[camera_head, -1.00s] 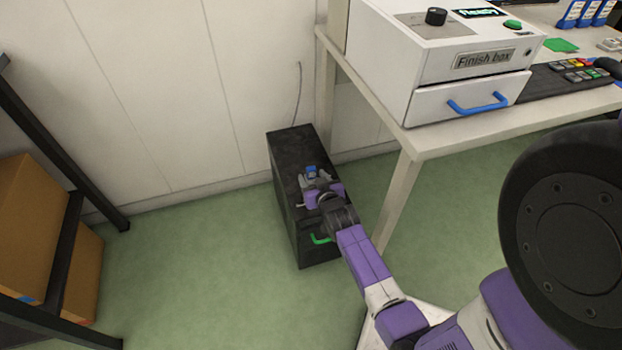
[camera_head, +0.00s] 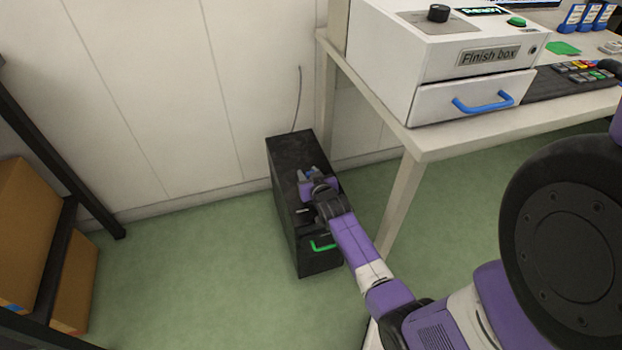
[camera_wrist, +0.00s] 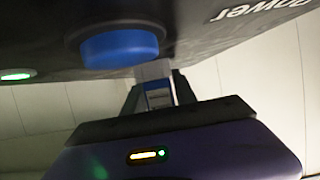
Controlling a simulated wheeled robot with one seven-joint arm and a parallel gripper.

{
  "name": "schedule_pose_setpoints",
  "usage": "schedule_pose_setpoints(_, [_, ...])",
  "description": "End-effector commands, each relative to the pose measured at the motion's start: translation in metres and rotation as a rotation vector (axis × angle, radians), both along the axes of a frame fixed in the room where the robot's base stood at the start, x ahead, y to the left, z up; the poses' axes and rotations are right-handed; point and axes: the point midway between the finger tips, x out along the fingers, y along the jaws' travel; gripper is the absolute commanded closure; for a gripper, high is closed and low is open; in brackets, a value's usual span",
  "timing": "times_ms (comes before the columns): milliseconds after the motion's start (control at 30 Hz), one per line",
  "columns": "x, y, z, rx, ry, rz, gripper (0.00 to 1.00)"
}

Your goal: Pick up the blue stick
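My gripper (camera_head: 310,175) is low over the top of a black box (camera_head: 290,150) on the floor, its fingers pointing at the box. In the wrist view, a small piece with a blue band (camera_wrist: 157,86) and a pale end lies between my two fingertips (camera_wrist: 160,90); it appears to be the blue stick. Its pale end is close to the black box. The fingers sit close along its sides, but I cannot tell whether they press on it. In the head view the stick is mostly hidden by my gripper.
The black box carries a round blue button (camera_wrist: 118,48), a lit green light (camera_wrist: 17,75) and the word "Power". A table leg (camera_head: 400,200) stands close right; a white wall is behind. Green floor is free at left.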

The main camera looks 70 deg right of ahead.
Motion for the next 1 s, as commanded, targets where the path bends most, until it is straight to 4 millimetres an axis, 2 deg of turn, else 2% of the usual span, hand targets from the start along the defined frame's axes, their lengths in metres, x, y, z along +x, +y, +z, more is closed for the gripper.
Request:
schedule_pose_setpoints(33, [0.000, 0.000, 0.000, 0.000, 0.000, 0.000, 0.79])
schedule_pose_setpoints(133, [0.000, 0.000, 0.000, 0.000, 0.000, 0.000, 0.98])
schedule_pose_setpoints(167, [0.000, 0.000, 0.000, 0.000, 0.000, 0.000, 1.00])
schedule_pose_setpoints(433, [0.000, 0.000, 0.001, -0.001, -0.001, 0.000, 1.00])
schedule_pose_setpoints(567, [0.000, 0.000, 0.008, 0.000, 0.000, 0.000, 1.00])
schedule_pose_setpoints(767, [0.000, 0.000, 0.037, -0.002, -0.002, 0.001, 1.00])
schedule_pose_setpoints(1000, [0.001, 0.001, 0.102, -0.003, -0.004, 0.002, 1.00])
